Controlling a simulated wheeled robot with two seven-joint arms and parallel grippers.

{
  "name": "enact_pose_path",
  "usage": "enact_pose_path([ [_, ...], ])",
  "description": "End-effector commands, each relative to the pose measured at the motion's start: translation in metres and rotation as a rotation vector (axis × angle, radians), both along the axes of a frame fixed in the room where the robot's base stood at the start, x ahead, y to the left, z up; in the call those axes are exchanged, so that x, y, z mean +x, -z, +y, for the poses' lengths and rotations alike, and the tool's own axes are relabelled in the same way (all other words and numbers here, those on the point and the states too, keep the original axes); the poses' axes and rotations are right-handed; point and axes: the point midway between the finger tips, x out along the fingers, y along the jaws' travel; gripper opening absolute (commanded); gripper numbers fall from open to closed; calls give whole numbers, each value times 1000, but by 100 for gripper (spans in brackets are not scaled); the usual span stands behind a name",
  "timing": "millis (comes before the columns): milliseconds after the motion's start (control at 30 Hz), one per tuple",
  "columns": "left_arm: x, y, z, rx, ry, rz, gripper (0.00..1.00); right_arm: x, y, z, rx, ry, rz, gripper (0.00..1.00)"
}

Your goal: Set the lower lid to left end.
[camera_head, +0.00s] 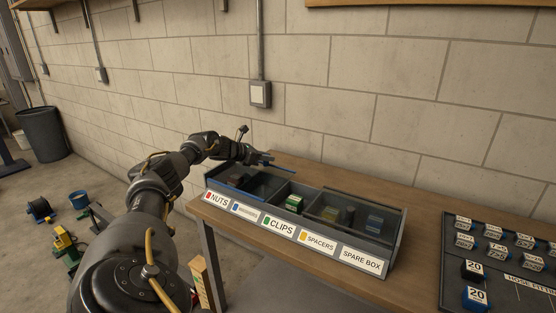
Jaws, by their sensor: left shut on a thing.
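A long dark tray (391,253) with several compartments stands on the workbench. Its front labels read NUTS, a small blue-marked one too small to read, CLIPS, SPACERS and SPARE BOX. One dark see-through lid (262,184) seems to cover the left compartments; another (352,208) seems to cover the right ones. Which lid is lower I cannot tell. The clips compartment, with a green block (294,203), looks uncovered between them. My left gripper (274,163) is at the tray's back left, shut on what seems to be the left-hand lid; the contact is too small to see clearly. My right gripper is not in view.
A dark board (449,263) with several labelled blocks lies on the bench's right. Bare wooden bench top (418,240) lies between it and the tray. A block wall (340,110) rises behind. Bins and coloured items stand on the floor at the left.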

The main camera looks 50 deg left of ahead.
Motion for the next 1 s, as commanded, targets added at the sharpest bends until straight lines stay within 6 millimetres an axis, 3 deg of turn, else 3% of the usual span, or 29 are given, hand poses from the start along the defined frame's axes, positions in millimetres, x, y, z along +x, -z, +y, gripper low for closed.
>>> enact_pose_path([
  [300, -4, -3, 7, 7, -13, -4, 0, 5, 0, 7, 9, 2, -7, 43],
  [333, -4, -3, 7, 7, -14, -4, 27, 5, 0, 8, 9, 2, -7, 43],
  [467, -3, -3, 5, 5, -12, -4, 44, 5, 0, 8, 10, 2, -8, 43],
  [767, -1, -2, 2, 4, -5, -3, 45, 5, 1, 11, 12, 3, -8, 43],
  [1000, -25, -5, 8, 10, -7, 1, 45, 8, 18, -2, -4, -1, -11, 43],
])
